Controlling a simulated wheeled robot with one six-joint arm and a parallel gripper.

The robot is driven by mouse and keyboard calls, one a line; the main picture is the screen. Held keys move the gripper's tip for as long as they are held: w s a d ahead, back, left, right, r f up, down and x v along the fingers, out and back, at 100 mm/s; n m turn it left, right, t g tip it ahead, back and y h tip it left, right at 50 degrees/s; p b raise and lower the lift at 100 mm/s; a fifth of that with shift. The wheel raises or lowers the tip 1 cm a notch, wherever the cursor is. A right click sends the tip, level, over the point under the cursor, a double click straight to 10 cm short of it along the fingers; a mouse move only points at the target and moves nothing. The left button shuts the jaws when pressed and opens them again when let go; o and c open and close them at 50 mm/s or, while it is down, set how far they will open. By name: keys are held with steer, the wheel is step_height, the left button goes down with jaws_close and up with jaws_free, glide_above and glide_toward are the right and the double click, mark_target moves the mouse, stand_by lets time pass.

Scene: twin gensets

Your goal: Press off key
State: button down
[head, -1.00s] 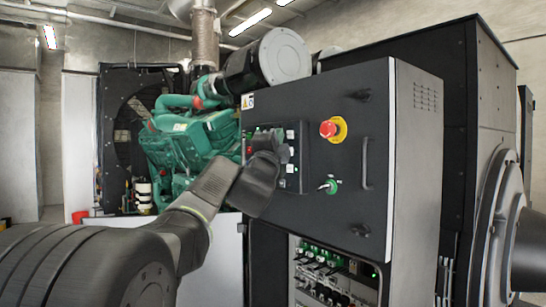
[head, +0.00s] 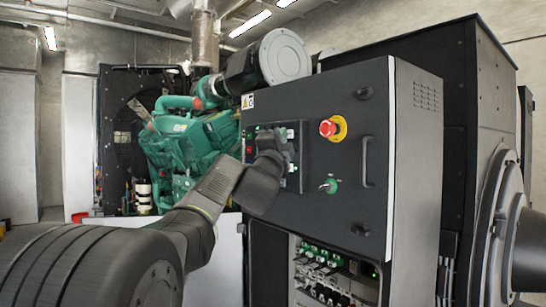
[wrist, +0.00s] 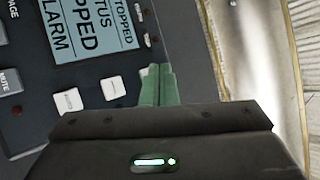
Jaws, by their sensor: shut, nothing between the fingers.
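The control panel (wrist: 90,120) fills much of the wrist view, rotated, with a lit blue screen (wrist: 88,28) that reads "STOPPED" and "ALARM" in part. Two white keys, one to the left (wrist: 68,101) and one to the right (wrist: 110,88), sit beside the screen. A further pale key edge shows next to my fingers. The key symbols are too small to tell which is the off key. My gripper (wrist: 157,85) is shut and empty, its green fingertips close to the panel, right of the white keys. Contact cannot be told. In the head view, my gripper hides part of the panel.
On the black cabinet door (head: 340,90) are a red emergency stop (head: 328,129), a green-ringed key switch (head: 329,186) and a protruding handle (head: 366,162). A green engine (head: 185,140) stands behind at left. Grey keys, one marked MUTE (wrist: 9,81), show in the wrist view.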

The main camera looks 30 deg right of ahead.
steer(key=shift+d, duration=0.3)
steer(key=shift+a, duration=0.1)
stand_by(0.3)
steer(key=shift+a, duration=0.8)
steer(key=a+p, duration=0.2)
steer(key=a, duration=0.4)
steer(key=shift+s, duration=0.35)
steer(key=shift+d, duration=0.1)
